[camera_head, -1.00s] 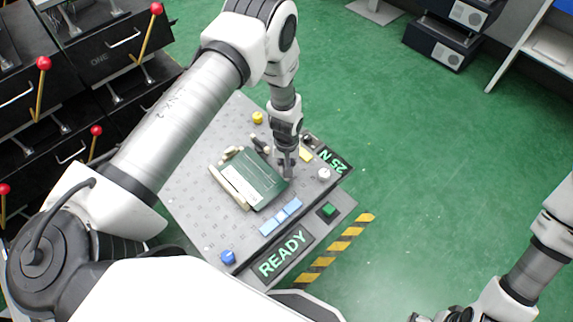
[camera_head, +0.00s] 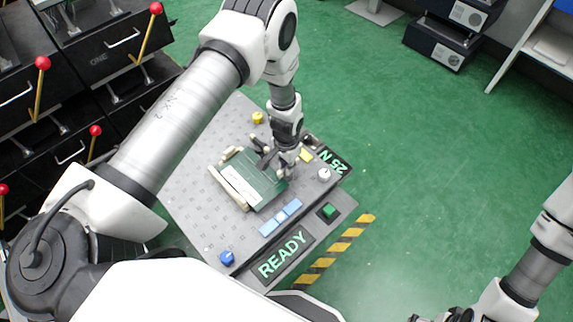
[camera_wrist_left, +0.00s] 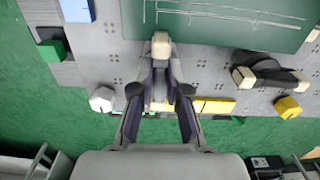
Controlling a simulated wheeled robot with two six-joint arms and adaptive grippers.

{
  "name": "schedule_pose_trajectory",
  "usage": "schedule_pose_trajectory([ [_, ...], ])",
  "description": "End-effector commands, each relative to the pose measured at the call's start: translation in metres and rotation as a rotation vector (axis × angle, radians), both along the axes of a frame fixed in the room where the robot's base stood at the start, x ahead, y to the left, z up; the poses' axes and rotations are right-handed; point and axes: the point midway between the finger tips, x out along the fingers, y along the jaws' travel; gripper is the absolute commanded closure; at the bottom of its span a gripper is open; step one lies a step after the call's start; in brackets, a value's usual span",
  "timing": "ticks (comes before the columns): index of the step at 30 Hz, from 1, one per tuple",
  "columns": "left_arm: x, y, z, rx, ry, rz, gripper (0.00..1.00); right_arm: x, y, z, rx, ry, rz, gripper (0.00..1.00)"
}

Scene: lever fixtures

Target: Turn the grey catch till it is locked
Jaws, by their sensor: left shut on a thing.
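The grey catch (camera_wrist_left: 160,68), a short lever with a pale beige tip, sits between the two fingers of my left gripper (camera_wrist_left: 160,92) in the left wrist view. The gripper is shut on it. The tip lies at the edge of the dark green plate (camera_wrist_left: 230,22). In the head view my left gripper (camera_head: 278,168) is low over the right side of the green plate (camera_head: 262,188) and largely hides the catch. My right gripper (camera_head: 440,314) is cut off at the bottom edge, so its fingers cannot be made out.
A darker catch with beige ends (camera_wrist_left: 268,78) stands beside the plate. The grey bench (camera_head: 195,205) also carries yellow, blue and white knobs, light blue blocks and a green button (camera_head: 328,210). Its signs read READY and 25 N. Black drawers with red-knobbed levers (camera_head: 110,55) stand left.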

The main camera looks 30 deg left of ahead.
Motion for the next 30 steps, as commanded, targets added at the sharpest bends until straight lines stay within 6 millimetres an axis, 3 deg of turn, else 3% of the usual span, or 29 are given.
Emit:
schedule_pose_trajectory([
  [18,0.0006,0.0000,0.0004,0.001,-0.001,-0.047,1.00,0.0000,0.0000,-0.0002,0.000,0.000,0.000,0.03],
  [19,0.0006,0.0000,0.0004,0.001,-0.001,-0.047,0.75,0.0000,0.0000,-0.0002,0.000,0.000,0.000,0.03],
  [20,0.0006,0.0000,0.0004,0.001,-0.001,-0.047,0.64,0.0000,0.0000,-0.0002,0.000,0.000,0.000,0.03],
  [21,0.0005,0.0000,0.0004,0.001,-0.001,-0.047,0.60,0.0000,0.0000,-0.0002,0.000,0.000,0.000,0.03],
  [30,0.0005,0.0000,0.0022,0.000,-0.001,-0.045,0.60,0.0000,0.0000,-0.0002,0.000,0.000,0.000,0.03],
])
